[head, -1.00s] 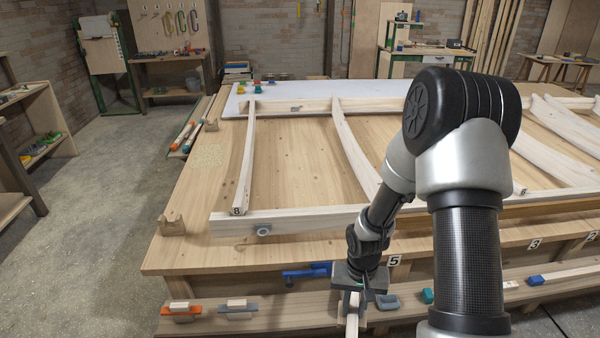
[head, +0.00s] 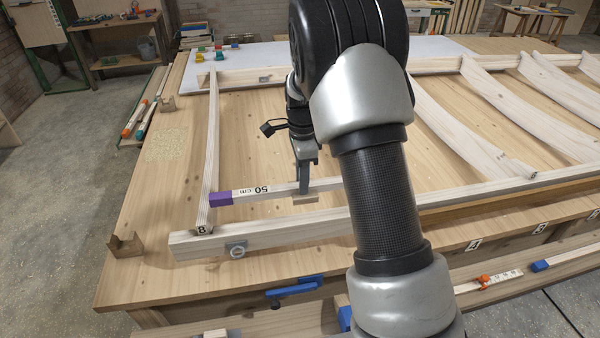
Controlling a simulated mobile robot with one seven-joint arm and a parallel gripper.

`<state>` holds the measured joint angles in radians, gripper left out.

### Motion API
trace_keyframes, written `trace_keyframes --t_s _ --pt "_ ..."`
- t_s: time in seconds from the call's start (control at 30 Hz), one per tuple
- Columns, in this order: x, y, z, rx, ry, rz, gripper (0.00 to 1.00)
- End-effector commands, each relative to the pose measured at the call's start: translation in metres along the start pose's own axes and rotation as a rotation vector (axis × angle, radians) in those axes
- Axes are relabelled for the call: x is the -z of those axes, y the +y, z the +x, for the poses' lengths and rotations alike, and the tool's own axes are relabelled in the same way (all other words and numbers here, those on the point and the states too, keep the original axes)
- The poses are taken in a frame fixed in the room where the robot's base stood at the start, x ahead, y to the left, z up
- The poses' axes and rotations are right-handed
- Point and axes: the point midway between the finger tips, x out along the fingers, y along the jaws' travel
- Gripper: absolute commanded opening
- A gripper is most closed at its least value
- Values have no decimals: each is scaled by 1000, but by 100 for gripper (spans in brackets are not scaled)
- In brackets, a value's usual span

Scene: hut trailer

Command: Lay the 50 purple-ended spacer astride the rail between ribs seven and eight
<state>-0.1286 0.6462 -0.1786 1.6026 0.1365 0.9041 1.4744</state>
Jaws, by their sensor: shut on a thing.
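The spacer (head: 245,192) is a pale bar marked "50 cm", with a purple end (head: 221,199) at its left. My gripper (head: 305,190) is shut on it, right of the label. The spacer lies roughly along the near rail (head: 290,225), on that rail's far side in the picture. I cannot tell its height or whether it touches anything. Its purple end overlaps rib eight (head: 210,150), which carries an "8" at its near end. My arm hides the spacer's right end and the place where rib seven would show.
Several curved ribs (head: 470,125) lie to the right on the wooden bench (head: 130,270). A blue clamp (head: 295,287) is on the bench's front edge. A notched wooden block (head: 126,245) sits at the left corner. The panel right of rib eight looks clear.

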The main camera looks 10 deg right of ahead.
Motion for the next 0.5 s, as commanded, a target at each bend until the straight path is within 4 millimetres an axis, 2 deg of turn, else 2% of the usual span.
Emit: trace_keyframes --t_s 0.5 --pt "0 0 28 -1 0 -2 0"
